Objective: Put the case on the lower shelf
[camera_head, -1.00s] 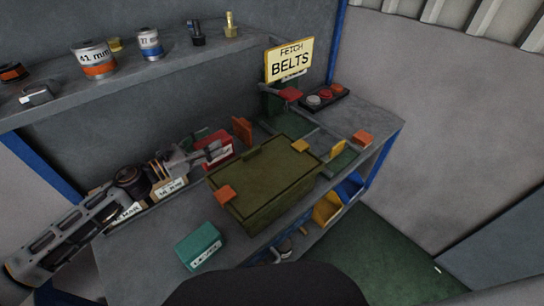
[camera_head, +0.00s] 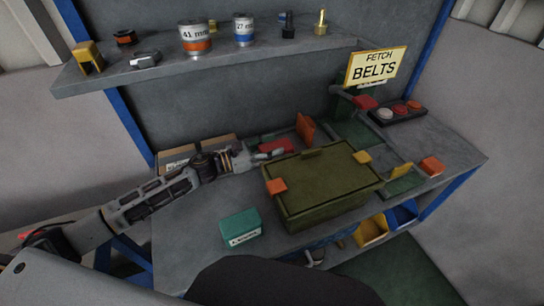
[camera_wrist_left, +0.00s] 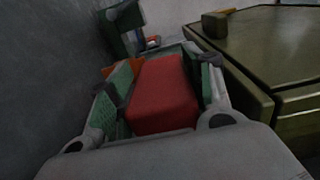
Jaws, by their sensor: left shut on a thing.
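My left gripper (camera_head: 262,152) reaches in from the left over the workbench. It is shut on a small red case (camera_head: 277,146), just behind and left of the big olive box. In the left wrist view the red case (camera_wrist_left: 163,95) lies between the two green-padded fingers (camera_wrist_left: 160,88). The fingers hide part of its sides. From these frames I cannot tell whether it touches the bench (camera_head: 180,250). A grey upper shelf (camera_head: 115,78) runs along the wall above. My right gripper is not in view.
The lidded olive box (camera_head: 320,185) stands close beside the gripper and also fills the right of the wrist view (camera_wrist_left: 270,50). A teal box (camera_head: 241,227) lies at the front left. Yellow (camera_head: 371,229) and blue (camera_head: 402,213) bins sit under the bench. A "BELTS" sign (camera_head: 376,66) stands behind.

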